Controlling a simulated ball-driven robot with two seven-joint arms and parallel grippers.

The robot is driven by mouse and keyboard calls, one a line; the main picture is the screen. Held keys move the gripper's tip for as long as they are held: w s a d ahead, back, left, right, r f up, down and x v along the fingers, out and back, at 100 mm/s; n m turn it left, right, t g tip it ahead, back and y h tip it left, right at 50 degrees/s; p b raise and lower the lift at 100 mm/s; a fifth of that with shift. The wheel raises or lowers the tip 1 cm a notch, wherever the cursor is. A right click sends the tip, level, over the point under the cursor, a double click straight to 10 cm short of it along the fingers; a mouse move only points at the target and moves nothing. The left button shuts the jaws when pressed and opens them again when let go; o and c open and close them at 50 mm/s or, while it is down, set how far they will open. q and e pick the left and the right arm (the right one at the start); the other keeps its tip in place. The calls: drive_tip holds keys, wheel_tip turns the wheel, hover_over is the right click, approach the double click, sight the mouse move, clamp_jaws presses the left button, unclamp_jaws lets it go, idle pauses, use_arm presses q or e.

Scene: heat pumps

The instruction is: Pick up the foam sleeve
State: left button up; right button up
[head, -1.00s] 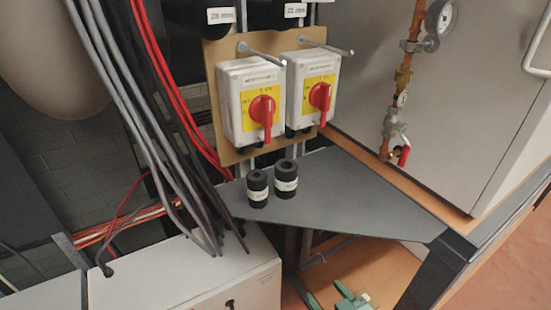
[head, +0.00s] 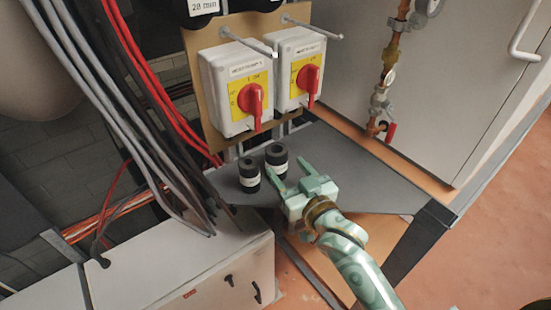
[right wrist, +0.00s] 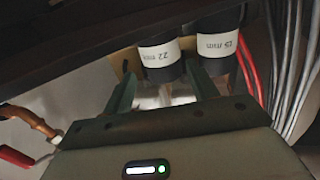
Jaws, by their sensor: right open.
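Two short black foam sleeves with white label bands stand upright on a grey shelf (head: 350,165). The left sleeve (head: 249,174) is nearer me and the right sleeve (head: 276,160) stands slightly farther back. My right gripper (head: 289,174) is open and empty, with its fingers pointing at the right sleeve from just in front. In the right wrist view, which is upside down, the sleeve marked 22 mm (right wrist: 160,55) appears beyond the gap between the fingers (right wrist: 160,82). The other sleeve (right wrist: 218,46) is to the right, its label hard to read. My left gripper is not in view.
Two switch boxes with red handles (head: 236,88) (head: 302,72) are on a board behind the shelf. Pegs stick out above them. Grey and red cables (head: 110,90) run down at left. A copper pipe with valves (head: 383,95) stands at right. The shelf's right part is clear.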

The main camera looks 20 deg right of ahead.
sight(282, 165)
drive_tip(key=shift+w+a, duration=0.15)
drive_tip(key=shift+w, duration=0.45)
drive_tip(key=w, duration=0.2)
drive_tip(key=w+a, duration=0.1)
drive_tip(key=w, duration=0.1)
drive_tip(key=shift+w+f+p, duration=0.2)
drive_tip(key=shift+w+p, duration=0.1)
drive_tip(key=shift+p, duration=0.1)
drive_tip(key=shift+s+r, duration=0.1)
drive_tip(key=shift+s, duration=0.15)
drive_tip(key=c, duration=0.4)
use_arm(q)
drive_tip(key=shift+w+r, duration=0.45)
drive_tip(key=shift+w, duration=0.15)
